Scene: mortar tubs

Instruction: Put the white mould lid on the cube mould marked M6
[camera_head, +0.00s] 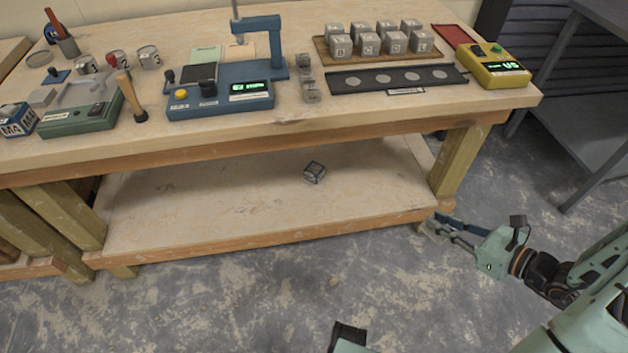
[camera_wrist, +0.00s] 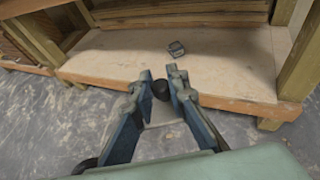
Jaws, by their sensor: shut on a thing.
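My gripper (camera_head: 440,225) hangs at the right end of the bench's lower shelf, over the floor. In the wrist view its fingers (camera_wrist: 161,88) are shut on the dark knob of a pale flat piece (camera_wrist: 165,128), which looks like the white mould lid. A pale bit of it shows at the fingertips in the head view. A small grey cube mould (camera_head: 315,172) sits on the lower shelf, apart from my gripper, and also shows in the wrist view (camera_wrist: 176,48). Its marking is too small to read. A blue-and-white block (camera_head: 17,120) at the bench's left reads like M4.
The lower shelf (camera_head: 220,205) is bare around the cube. Wooden legs (camera_head: 462,158) stand at its ends. The bench top holds a blue press (camera_head: 220,100), a green scale (camera_head: 80,115), several grey cubes (camera_head: 368,43) and a yellow device (camera_head: 495,68).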

